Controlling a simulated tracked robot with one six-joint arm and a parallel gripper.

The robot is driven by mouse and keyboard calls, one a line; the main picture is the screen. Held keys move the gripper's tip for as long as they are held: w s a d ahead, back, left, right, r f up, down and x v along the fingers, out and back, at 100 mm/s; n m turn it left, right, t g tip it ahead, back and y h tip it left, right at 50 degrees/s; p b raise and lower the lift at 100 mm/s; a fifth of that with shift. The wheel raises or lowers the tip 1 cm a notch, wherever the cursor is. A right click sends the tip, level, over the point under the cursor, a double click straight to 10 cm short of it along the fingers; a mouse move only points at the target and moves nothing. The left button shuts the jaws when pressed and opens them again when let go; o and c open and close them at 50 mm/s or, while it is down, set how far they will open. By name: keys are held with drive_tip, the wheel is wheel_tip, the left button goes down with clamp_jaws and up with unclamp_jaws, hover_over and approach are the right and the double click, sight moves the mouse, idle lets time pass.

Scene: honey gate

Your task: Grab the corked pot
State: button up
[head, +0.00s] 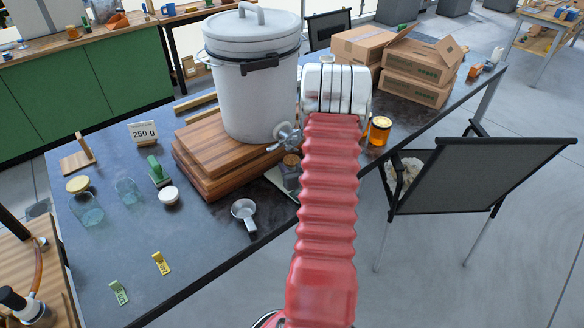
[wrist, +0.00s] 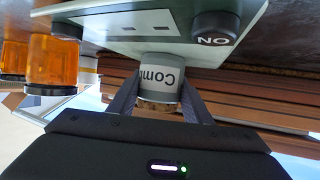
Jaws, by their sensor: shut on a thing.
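The corked pot (wrist: 160,72) is a small grey pot with a white label starting "Com". It shows upside down in the wrist view, with its brown cork (wrist: 157,107) toward the camera. The two fingers of my gripper (wrist: 159,103) are on either side of it, shut on it. The pot's base is close to a pale green and white board (wrist: 120,42); I cannot tell whether they touch. In the head view my red arm hides the fingers. A small dark jar with a brown top (head: 291,172) shows there beside my arm; I cannot tell whether it is the same pot.
A black round piece marked "NO" (wrist: 215,27) is close beside the pot. Amber jars (wrist: 53,62) are at the left of the wrist view. A large lidded white tank (head: 250,90) with a tap stands on stacked wooden boards (head: 205,170). Cardboard boxes (head: 418,85) are behind.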

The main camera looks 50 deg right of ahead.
drive_tip(key=c, duration=0.6)
drive_tip(key=shift+r, duration=0.1)
